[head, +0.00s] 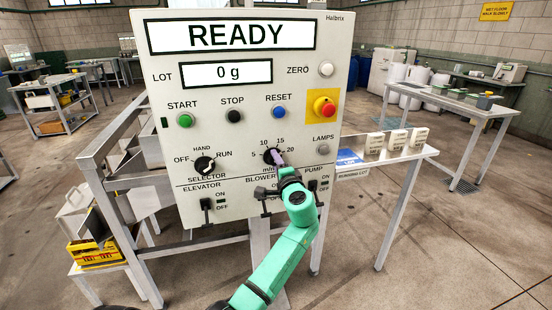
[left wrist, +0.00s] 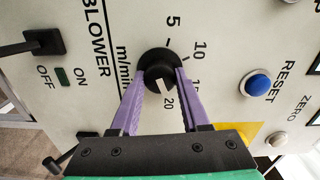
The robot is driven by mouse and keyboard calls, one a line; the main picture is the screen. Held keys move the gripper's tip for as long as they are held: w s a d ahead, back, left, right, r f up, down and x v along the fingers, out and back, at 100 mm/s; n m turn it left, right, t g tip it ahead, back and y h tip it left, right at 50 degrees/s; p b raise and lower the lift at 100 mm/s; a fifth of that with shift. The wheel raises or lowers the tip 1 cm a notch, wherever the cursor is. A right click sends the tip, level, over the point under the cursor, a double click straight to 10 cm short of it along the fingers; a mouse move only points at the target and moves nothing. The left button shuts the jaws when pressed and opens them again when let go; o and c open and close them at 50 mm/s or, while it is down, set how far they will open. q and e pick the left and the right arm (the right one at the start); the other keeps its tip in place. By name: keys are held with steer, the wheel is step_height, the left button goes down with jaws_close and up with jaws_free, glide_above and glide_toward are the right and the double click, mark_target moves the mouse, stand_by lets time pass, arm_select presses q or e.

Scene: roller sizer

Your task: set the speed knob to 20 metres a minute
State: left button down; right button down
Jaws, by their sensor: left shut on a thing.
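The black speed knob (head: 270,156) sits on the grey panel (head: 330,100), with marks 5, 10, 15 and 20 around it. In the left wrist view the knob (left wrist: 158,64) has a white pointer line that points roughly at the 20 mark; the exact alignment is hard to tell. My left gripper (head: 278,160) is shut on the knob, its purple fingers on either side of it. The gripper also shows in the left wrist view (left wrist: 160,82). The fingers hide part of the dial in the head view. My right gripper is not in view.
The selector knob (head: 205,165) is left of the speed knob. The blower switch (left wrist: 45,42) and blue reset button (left wrist: 257,84) are close by. The red emergency button (head: 325,107) is up and right. A side table (head: 400,160) stands right of the panel.

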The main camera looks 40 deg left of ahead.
arm_select(q)
steer(key=shift+r+m, duration=0.2)
steer(key=shift+m, duration=0.4)
steer(key=shift+p, duration=0.3)
steer(key=c, duration=0.5)
jaws_free()
steer(key=shift+o, duration=0.6)
steer(key=shift+w+f, duration=0.1)
steer(key=shift+f, duration=0.05)
steer(key=b+v, duration=0.2)
steer(key=v, duration=1.2)
steer(key=shift+d+b, duration=0.2)
steer(key=shift+b, duration=0.15)
